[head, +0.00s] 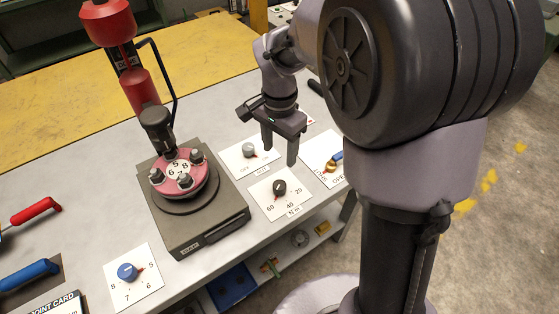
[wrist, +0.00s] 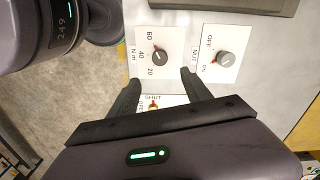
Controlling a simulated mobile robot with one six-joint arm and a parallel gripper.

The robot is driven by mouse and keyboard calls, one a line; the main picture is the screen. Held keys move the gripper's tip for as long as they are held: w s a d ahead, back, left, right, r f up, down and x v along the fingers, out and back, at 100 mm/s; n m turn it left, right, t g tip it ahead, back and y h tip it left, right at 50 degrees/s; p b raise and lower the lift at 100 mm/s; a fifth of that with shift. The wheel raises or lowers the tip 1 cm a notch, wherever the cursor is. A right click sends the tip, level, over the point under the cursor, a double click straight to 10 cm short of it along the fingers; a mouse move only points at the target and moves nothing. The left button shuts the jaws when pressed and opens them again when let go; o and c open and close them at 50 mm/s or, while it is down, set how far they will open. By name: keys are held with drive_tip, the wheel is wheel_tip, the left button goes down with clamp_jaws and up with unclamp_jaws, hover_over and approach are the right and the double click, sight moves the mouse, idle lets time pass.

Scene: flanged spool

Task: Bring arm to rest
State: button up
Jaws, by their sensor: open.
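My gripper (head: 279,146) hangs at the end of my arm over the grey workbench (head: 110,205), its two fingers apart and nothing between them. In the wrist view my gripper (wrist: 162,85) is also open and empty, with the bench panels below. In the head view the flanged spool (head: 180,171), pink with numbered bolts, sits on a dark square base to the left of my gripper. My gripper does not touch it.
A torque dial (head: 279,187), an on-off knob (head: 249,150) and a valve card (head: 331,166) lie near my gripper. A blue knob (head: 127,271) is at front left. Floor is clear at right.

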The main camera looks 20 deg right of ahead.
wheel_tip(320, 180, up, 4)
drive_tip(key=shift+f+p, duration=0.15)
drive_tip(key=shift+p, duration=0.25)
